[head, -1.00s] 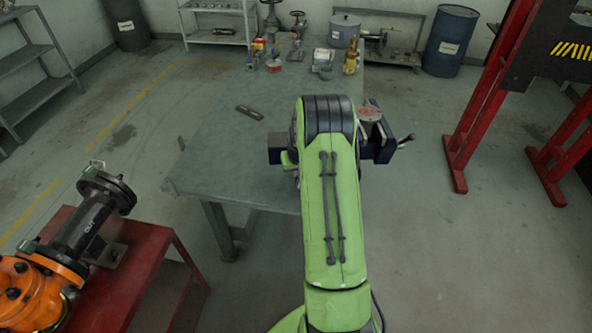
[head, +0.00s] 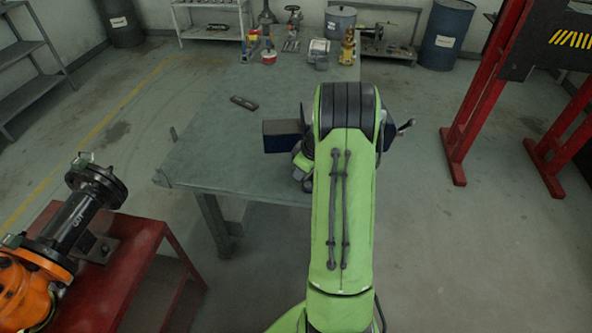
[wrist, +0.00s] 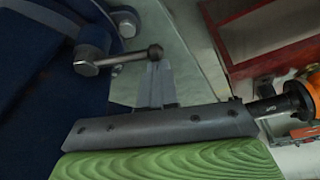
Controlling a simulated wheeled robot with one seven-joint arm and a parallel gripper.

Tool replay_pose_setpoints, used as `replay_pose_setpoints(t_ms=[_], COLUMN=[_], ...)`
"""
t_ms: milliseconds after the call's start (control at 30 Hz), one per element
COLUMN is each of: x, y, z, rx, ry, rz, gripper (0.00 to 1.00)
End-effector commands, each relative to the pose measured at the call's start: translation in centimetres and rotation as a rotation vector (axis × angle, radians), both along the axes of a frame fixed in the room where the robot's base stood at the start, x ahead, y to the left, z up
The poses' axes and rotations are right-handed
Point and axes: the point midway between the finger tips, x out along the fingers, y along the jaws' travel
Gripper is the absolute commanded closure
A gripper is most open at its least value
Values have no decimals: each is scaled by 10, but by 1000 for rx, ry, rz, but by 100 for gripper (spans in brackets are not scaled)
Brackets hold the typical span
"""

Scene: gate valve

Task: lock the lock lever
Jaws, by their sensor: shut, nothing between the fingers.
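I cannot make out the lock lever for certain. An orange valve body with a dark pipe and flange (head: 95,184) lies on a red cart at the lower left of the head view. A small pale bracket (head: 82,158) stands at the flange's top; I cannot tell if it is the lever. The dark flange and pipe also show at the right edge of the wrist view (wrist: 283,103). My gripper (wrist: 158,66) is shut and empty, near the ball-ended bar (wrist: 118,61) of a blue vise; I cannot tell if they touch. My arm hides the gripper in the head view.
The blue vise (head: 283,136) sits on the grey-green table (head: 215,150), partly behind my arm. A dark flat tool (head: 244,102) lies there, with several items at the far end. The red cart (head: 120,255) stands left of the table. A red frame (head: 462,125) stands right; the floor between is clear.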

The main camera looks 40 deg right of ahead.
Motion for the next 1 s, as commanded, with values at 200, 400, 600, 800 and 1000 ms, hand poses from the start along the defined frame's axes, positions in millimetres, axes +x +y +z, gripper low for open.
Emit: replay_pose_setpoints(t_ms=[200, 400, 600, 800, 1000], x=[-17, -29, -39, -46, -49], y=[-4, -9, -15, -19, -22], z=[-2, -1, -1, 0, 0], rx=[-1, -3, -1, -1, -1], ry=[1, 1, 1, 0, 1], rz=[202, 381, 530, 575, 573], gripper=[100, 100, 100, 100, 100])
